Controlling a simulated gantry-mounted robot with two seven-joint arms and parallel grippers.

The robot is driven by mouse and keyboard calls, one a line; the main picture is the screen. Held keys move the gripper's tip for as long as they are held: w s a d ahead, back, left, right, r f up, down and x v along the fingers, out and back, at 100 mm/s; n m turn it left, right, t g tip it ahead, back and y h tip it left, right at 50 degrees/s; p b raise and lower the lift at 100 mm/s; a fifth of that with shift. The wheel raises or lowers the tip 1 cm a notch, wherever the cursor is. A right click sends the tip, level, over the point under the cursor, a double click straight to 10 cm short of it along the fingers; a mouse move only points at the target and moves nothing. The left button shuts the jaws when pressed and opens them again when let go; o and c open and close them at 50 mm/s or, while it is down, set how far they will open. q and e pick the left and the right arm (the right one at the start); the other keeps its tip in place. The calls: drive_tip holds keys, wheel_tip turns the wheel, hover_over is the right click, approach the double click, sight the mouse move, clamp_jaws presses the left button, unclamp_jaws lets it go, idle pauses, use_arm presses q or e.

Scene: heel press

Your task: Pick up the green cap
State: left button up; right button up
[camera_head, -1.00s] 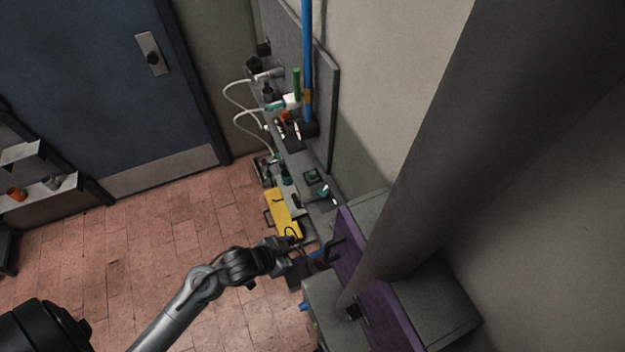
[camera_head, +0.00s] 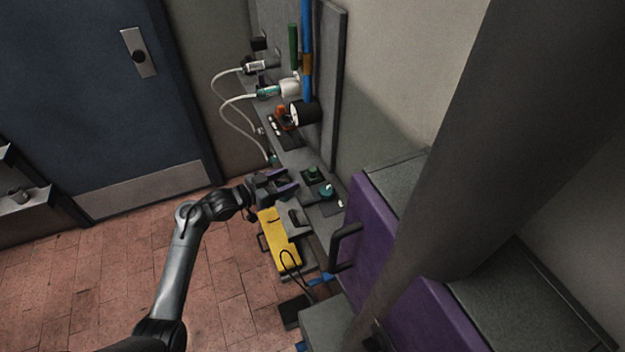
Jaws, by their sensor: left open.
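A small green cap (camera_head: 313,172) sits on a dark square pad on the narrow grey bench along the wall. A teal, rounded piece (camera_head: 327,191) lies just in front of it on another dark pad. My left gripper (camera_head: 291,182) is open and empty, just left of the green cap and apart from it, with its fingers pointing right toward the bench. Its exact height over the bench is hard to tell. My right gripper is not in view.
A yellow case (camera_head: 277,242) lies below my left gripper. Purple cabinets (camera_head: 374,235) with a dark handle stand at right. Behind the cap are a black-and-white cylinder (camera_head: 304,113), an orange part (camera_head: 281,114) and white hoses. The brick floor at left is clear.

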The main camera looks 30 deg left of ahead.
sight(309, 171)
use_arm(q)
drive_tip(key=x, duration=0.6)
drive_tip(key=b+x, duration=0.1)
drive_tip(key=x, duration=0.2)
drive_tip(key=shift+w+d, duration=0.25)
drive_tip(key=shift+d, duration=0.15)
drive_tip(key=c, duration=1)
drive_tip(key=shift+r, duration=0.15)
